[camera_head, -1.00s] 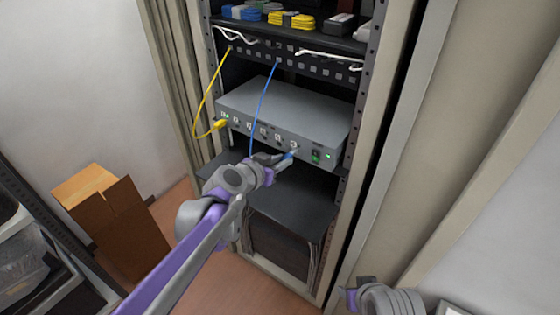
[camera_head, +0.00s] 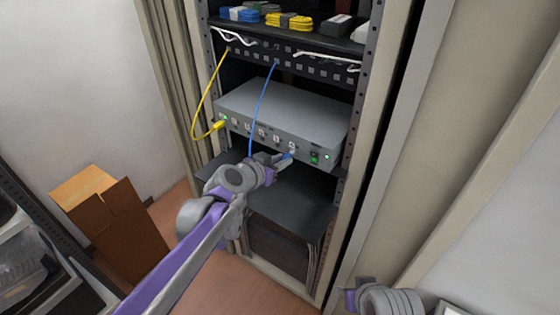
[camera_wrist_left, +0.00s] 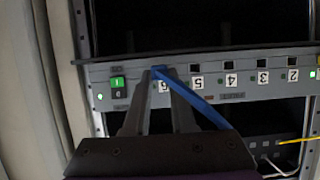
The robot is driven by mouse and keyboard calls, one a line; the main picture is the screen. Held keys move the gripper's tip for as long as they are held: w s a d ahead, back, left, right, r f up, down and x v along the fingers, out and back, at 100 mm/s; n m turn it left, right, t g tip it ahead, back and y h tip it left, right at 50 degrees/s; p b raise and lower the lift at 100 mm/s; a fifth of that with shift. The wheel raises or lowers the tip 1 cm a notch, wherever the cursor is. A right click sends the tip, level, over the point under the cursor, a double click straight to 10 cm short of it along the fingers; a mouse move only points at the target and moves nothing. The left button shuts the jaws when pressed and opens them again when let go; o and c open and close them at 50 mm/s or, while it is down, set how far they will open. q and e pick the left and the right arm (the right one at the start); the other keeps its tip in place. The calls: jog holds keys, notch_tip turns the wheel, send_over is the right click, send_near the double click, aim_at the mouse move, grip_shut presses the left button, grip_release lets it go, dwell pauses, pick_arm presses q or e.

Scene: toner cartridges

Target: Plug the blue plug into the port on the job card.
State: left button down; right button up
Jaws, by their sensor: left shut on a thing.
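The blue plug (camera_wrist_left: 159,72) is between the fingertips of my left gripper (camera_head: 283,160), which is shut on it. In the left wrist view, the gripper (camera_wrist_left: 160,82) holds the plug against the grey switch box's front, in line with the port marked 6 (camera_wrist_left: 163,87). The plug and fingers cover that port, so I cannot tell how deep the plug sits. A blue cable (camera_head: 262,100) runs from the panel above down to the plug. The grey switch box (camera_head: 280,108) has a row of numbered ports. I cannot make out a readable job card.
A yellow cable (camera_head: 198,105) runs to the box's left end. A green switch (camera_head: 314,158) sits right of the ports. A dark shelf (camera_head: 295,195) is below, and rack posts stand on both sides. A cardboard box (camera_head: 110,220) stands on the floor at left.

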pick_arm(q)
jog(key=shift+w+d, duration=0.35)
jog(key=shift+w, duration=0.2)
jog(key=c, duration=0.7)
grip_release()
jog(key=v, duration=1.1)
jog(key=s+a+f+n+g+y, duration=0.1)
jog(key=s+a+f+n+y, duration=0.1)
jog(key=s+a+f, duration=0.3)
jog(key=s+a+f+n+g+y, duration=0.2)
jog(key=s+a+f, duration=0.3)
jog(key=s, duration=0.5)
jog(key=s+a+f+n+g+y, duration=0.2)
jog(key=s+a+f+n+y, duration=0.1)
jog(key=s, duration=0.5)
jog(key=shift+a+f+y+p, duration=0.25)
jog(key=shift+a+f, duration=0.25)
jog(key=shift+f, duration=0.15)
jog(key=shift+a+f+y+p, duration=0.1)
jog(key=shift+a+f+y, duration=0.15)
jog(key=shift+a+f, duration=0.3)
